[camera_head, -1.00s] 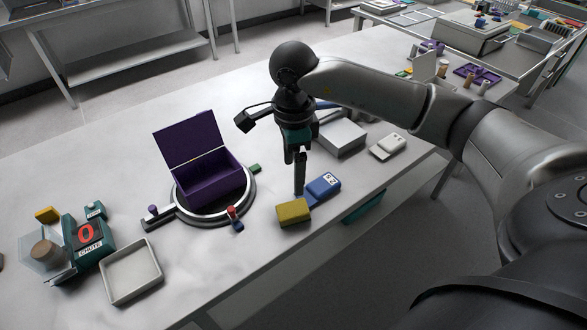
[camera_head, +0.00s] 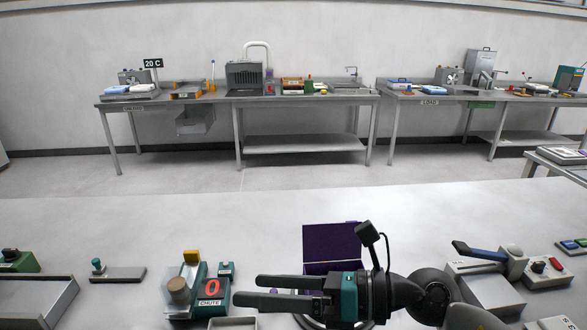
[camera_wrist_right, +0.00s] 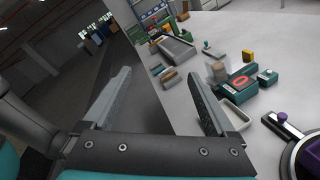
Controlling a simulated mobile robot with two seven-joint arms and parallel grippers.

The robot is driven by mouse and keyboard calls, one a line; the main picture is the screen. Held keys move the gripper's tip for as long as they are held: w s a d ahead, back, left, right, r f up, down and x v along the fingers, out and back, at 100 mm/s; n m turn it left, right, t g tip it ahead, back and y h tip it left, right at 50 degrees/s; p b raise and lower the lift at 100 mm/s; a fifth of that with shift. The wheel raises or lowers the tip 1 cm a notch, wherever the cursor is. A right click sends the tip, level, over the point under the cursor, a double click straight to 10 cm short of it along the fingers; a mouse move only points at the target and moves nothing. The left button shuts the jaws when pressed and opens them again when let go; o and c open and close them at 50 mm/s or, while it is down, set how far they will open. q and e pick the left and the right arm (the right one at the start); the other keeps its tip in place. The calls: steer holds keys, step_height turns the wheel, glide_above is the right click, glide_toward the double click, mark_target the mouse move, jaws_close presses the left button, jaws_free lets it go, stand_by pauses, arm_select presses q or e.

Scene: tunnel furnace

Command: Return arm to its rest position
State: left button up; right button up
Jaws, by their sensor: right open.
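My right gripper (camera_head: 268,291) is open and empty, with its two fingers pointing left in the head view. It is in front of the purple box (camera_head: 331,243) and hides most of it; only the raised lid shows clearly. In the right wrist view the gripper's two fingers (camera_wrist_right: 160,95) stand wide apart with nothing between them. One finger lies over the table's edge and the other in front of the pale tray (camera_wrist_right: 234,115). My left gripper is not in view.
The teal chute device (camera_head: 208,292) with a red 0 stands left of my right gripper. A grey machine with a blue lever (camera_head: 484,252) stands to the right. Benches with equipment (camera_head: 240,98) line the far wall. The table's far strip is clear.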

steer(key=w+d+r+m+t+h, duration=0.2)
steer(key=w+d+r+m+t, duration=0.15)
steer(key=m+t, duration=0.55)
steer(key=w+d+r+m+t+h, duration=0.2)
steer(key=w+d+r+m+t, duration=0.15)
steer(key=m+t, duration=0.55)
steer(key=s+d+f+m+g+h, duration=0.2)
steer(key=d+f+m+g+h, duration=0.4)
steer(key=d+f+m+h, duration=1.1)
steer(key=s+a+f+m+g+y, duration=0.2)
steer(key=s+f+m+g, duration=0.2)
steer(key=s+f+g, duration=0.45)
steer(key=s+a+f+m+g+y, duration=0.3)
steer(key=s+f+m, duration=0.2)
steer(key=s, duration=0.7)
step_height(320, 180, down, 26)
steer(key=s+r+g+b, duration=0.1)
steer(key=s+b, duration=0.1)
steer(key=b, duration=0.1)
steer(key=s+d+f+g+b, duration=0.1)
steer(key=s+d+f+b, duration=0.1)
steer(key=s+f, duration=1.3)
steer(key=shift+d+n, duration=0.4)
steer(key=shift+d, duration=0.25)
